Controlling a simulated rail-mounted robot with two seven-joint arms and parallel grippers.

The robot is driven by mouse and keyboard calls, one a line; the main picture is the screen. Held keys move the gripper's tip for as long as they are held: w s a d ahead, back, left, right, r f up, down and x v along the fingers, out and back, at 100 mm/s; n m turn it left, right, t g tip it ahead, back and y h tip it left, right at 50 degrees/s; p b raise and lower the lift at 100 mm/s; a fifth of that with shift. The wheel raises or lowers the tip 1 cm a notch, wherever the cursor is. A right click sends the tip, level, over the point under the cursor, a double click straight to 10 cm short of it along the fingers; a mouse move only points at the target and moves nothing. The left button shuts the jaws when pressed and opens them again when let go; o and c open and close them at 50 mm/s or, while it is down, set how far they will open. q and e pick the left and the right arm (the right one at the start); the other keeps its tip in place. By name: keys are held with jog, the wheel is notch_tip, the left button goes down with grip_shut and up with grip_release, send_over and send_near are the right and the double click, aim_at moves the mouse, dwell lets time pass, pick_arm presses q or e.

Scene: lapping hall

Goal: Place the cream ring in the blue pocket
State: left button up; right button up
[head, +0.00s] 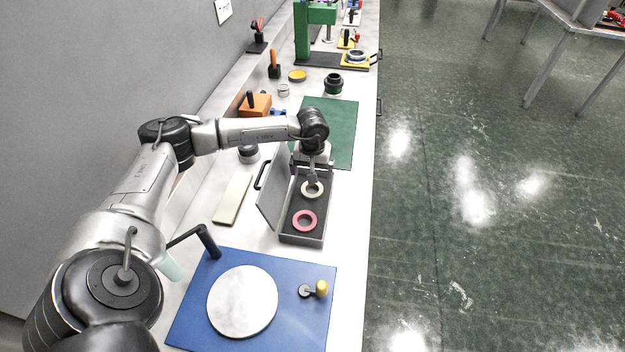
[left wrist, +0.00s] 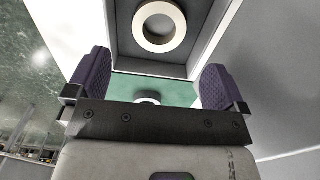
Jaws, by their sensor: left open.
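The cream ring (head: 312,189) lies in the far part of an open grey case (head: 302,239) with a dark lining. A pink-red ring (head: 304,220) lies in the near part. My left gripper (head: 313,176) is over the case, close to the cream ring and partly covering it. In the left wrist view the gripper (left wrist: 155,75) has its two purple pads wide apart with nothing between them. The cream ring (left wrist: 159,25) shows whole beyond the pads. I cannot make out a blue pocket; a small blue thing (head: 278,112) shows beside the orange block. My right gripper is not in view.
The case's lid (head: 272,202) stands open on its left. A blue mat (head: 190,325) with a pale disc (head: 243,301) and a yellow-knobbed piece (head: 321,288) lies nearer. A cream bar (head: 233,198) lies left. A green mat (head: 342,125) and orange block (head: 256,106) are beyond.

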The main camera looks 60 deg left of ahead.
pick_arm(q)
jog(key=shift+r+p, duration=0.3)
jog(key=shift+r, duration=2)
